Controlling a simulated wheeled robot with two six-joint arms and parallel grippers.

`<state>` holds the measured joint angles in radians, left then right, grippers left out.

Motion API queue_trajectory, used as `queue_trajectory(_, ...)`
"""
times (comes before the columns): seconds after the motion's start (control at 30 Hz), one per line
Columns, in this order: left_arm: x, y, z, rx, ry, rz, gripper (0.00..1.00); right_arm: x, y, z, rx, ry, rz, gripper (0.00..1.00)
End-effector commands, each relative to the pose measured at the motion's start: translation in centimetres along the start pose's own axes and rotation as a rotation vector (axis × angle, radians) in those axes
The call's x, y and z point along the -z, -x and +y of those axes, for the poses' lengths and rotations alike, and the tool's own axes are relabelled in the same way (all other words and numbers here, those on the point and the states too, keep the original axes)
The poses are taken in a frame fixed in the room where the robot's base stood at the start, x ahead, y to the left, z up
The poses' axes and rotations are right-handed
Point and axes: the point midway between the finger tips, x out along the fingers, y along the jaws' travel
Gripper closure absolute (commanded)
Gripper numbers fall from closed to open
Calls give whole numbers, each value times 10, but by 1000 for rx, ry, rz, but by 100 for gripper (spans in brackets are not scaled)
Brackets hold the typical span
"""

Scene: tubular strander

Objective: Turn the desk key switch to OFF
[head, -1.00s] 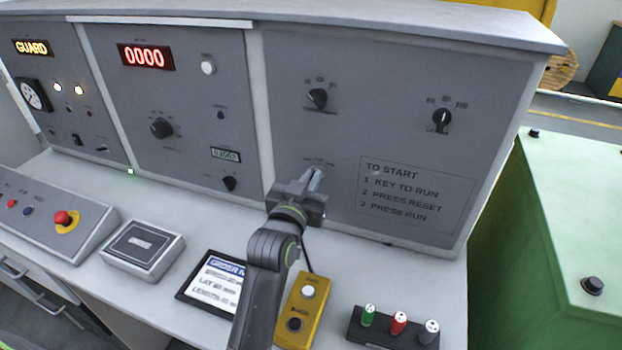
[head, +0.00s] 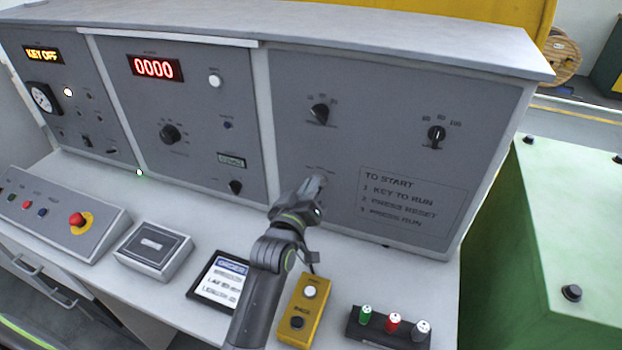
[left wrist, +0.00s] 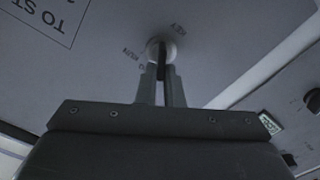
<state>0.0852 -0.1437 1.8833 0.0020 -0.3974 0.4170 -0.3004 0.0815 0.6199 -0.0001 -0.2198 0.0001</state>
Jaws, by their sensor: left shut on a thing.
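The desk key switch (left wrist: 160,46) is a round pale-rimmed lock with a dark key, on the grey panel in the left wrist view. In the head view my left gripper (head: 316,184) reaches the panel left of the TO START text and hides the switch. The amber display (head: 43,54) at the far left reads KEY OFF. My right gripper is not in view.
A red emergency button (head: 77,219) sits on the left console. A green cabinet (head: 560,220) stands right.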

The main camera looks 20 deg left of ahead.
Motion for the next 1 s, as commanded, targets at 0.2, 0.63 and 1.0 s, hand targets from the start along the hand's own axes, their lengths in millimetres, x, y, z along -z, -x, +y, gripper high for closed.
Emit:
queue_trajectory(0.2, 3, 0, 0, -2, 134, 2, 100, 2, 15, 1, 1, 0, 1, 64)
queue_trajectory(0.63, 1, 0, -3, -3, 239, 4, 100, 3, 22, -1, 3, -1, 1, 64)
queue_trajectory(1.0, 1, 0, -3, -4, 241, 4, 90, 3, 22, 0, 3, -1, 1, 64)
